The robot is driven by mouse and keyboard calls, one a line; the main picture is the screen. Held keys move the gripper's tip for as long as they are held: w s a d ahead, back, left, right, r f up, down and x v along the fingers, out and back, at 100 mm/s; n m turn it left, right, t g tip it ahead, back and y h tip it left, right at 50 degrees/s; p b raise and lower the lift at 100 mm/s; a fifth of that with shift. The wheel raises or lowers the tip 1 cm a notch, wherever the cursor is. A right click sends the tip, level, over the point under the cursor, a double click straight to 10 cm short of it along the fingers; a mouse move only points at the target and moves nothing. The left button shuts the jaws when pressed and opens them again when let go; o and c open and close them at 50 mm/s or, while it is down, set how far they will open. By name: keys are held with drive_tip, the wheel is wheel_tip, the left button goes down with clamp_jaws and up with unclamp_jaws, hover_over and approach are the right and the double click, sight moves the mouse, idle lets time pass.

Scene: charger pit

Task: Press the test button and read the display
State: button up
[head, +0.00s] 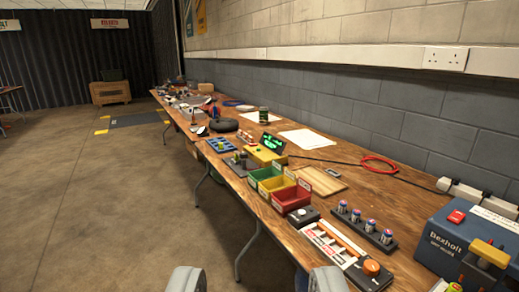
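A small dark display with green lit characters (271,143) stands behind a yellow unit (266,156) on the long wooden bench. The characters are too small to read. I cannot tell which control is the test button. An orange round knob or button (371,268) sits on a white and dark device (330,243) at the near edge. A red button (456,217) is on the blue Bexholt box (448,243) at right. My gripper (256,281) shows at the bottom as two grey fingers wide apart, with nothing between them. It is in front of the bench, apart from these devices.
Green (264,175), yellow (275,187) and red bins (291,199) stand mid-bench. Several batteries stand in a dark rack (364,229). A red cable coil (379,163) and wooden board (320,180) lie near the wall. The concrete floor (90,210) at left is largely clear.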

clamp_jaws()
idle(1.9)
